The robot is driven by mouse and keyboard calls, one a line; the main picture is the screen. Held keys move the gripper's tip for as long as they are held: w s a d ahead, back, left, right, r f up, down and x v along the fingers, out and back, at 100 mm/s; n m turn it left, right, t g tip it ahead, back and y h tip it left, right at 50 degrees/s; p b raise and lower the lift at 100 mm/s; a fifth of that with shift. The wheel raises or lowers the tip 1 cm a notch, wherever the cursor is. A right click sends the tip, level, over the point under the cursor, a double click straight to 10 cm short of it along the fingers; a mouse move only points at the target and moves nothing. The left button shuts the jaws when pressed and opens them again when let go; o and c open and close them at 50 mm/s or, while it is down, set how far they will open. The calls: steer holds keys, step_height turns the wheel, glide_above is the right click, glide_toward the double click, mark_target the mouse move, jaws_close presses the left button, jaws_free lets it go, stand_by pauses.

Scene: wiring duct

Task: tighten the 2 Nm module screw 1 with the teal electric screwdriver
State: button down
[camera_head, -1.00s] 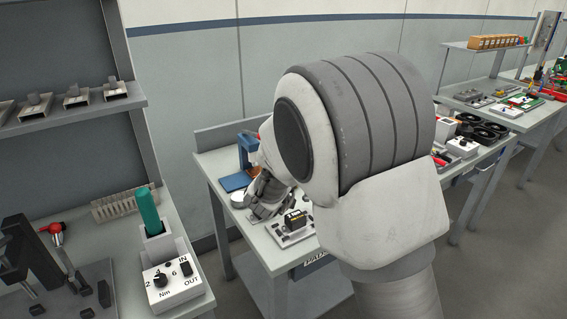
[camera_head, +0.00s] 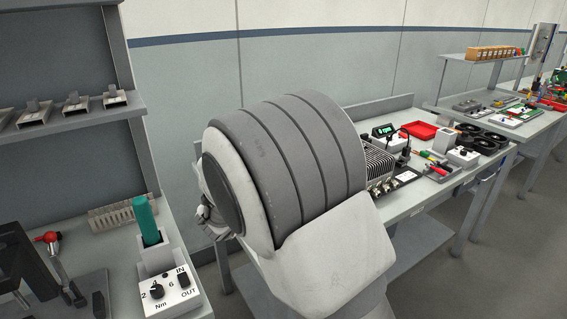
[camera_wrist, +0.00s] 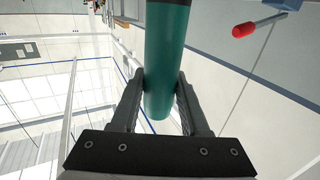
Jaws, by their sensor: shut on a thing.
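In the wrist view my gripper (camera_wrist: 163,84) is shut on a teal cylinder, the body of a teal electric screwdriver (camera_wrist: 166,45). Its upper end runs out of the frame, and its tip does not show. In the head view my arm hides most of the gripper and whatever it holds. Another teal handle (camera_head: 148,221) stands upright in a grey holder (camera_head: 156,254) at the lower left, beside a white torque box (camera_head: 168,291) marked Nm, IN and OUT. Module screw 1 cannot be made out in either current view.
A left bench holds a red-knobbed clamp (camera_head: 47,237) and a slotted strip (camera_head: 125,212). Behind my arm, another bench carries a finned block (camera_head: 378,160), a red tray (camera_head: 419,131) and black fans (camera_head: 487,141). A red-tipped lever (camera_wrist: 244,30) shows in the wrist view.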

steer(key=shift+f+b, duration=1.35)
steer(key=shift+f, duration=2.15)
stand_by(1.8)
steer(key=shift+r+p, duration=2.4)
steer(key=shift+r, duration=0.75)
steer(key=shift+d, duration=0.1)
